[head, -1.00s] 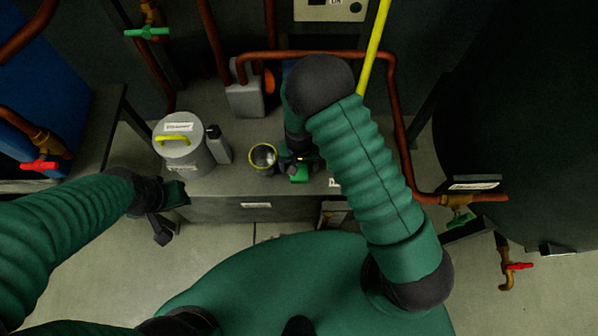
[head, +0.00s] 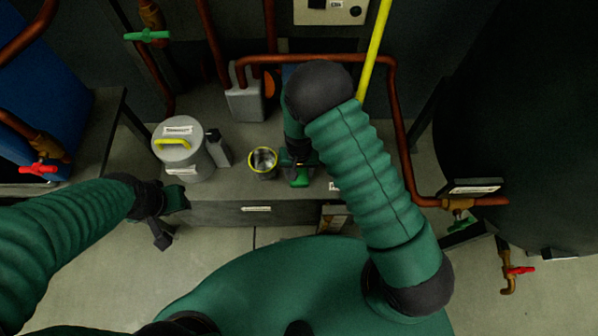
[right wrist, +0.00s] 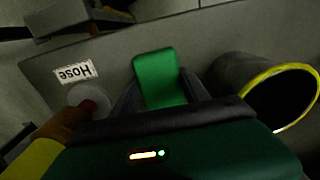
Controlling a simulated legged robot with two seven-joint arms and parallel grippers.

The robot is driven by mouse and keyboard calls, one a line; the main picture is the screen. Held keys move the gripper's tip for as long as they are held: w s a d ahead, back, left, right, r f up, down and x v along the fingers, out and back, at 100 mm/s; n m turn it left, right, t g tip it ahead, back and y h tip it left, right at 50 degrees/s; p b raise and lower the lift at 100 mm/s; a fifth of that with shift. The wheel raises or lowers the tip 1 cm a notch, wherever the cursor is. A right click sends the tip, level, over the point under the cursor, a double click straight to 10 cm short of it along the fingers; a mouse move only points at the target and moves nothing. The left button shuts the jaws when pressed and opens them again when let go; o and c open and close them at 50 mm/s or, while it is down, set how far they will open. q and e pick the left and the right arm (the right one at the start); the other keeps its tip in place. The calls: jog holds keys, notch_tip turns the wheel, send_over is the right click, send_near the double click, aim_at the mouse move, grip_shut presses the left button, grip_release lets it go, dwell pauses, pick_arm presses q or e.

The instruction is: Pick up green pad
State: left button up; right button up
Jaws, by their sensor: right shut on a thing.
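The green pad (head: 300,179) is at the front of the grey bench, right of the yellow-rimmed cup. In the right wrist view the green pad (right wrist: 159,79) sits between the two dark fingers of my right gripper (right wrist: 160,98). My right gripper (head: 298,168) is shut on it, largely hidden under my right arm in the head view. Whether the pad touches the bench cannot be told. My left gripper (head: 168,218) hangs left of the bench front, away from the pad; its fingers look spread apart.
The yellow-rimmed cup (head: 262,161) stands close beside my right gripper and also shows in the right wrist view (right wrist: 275,91). A grey canister with a yellow handle (head: 183,157) stands further left. A "Hose" label (right wrist: 74,73) marks the bench. Copper pipes (head: 396,130) run behind and right.

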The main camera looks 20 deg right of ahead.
jog(key=shift+r+p, duration=0.4)
jog(key=shift+r, duration=0.25)
notch_tip(320, 180, up, 3)
jog(key=shift+f+p, duration=0.2)
jog(key=shift+p, duration=0.45)
jog(key=s+a+r+p, duration=0.1)
jog(key=s+a, duration=0.3)
jog(key=s, duration=1.1)
jog(key=shift+s+a+p, duration=0.2)
jog(key=shift+a+p, duration=0.05)
jog(key=shift+p, duration=0.65)
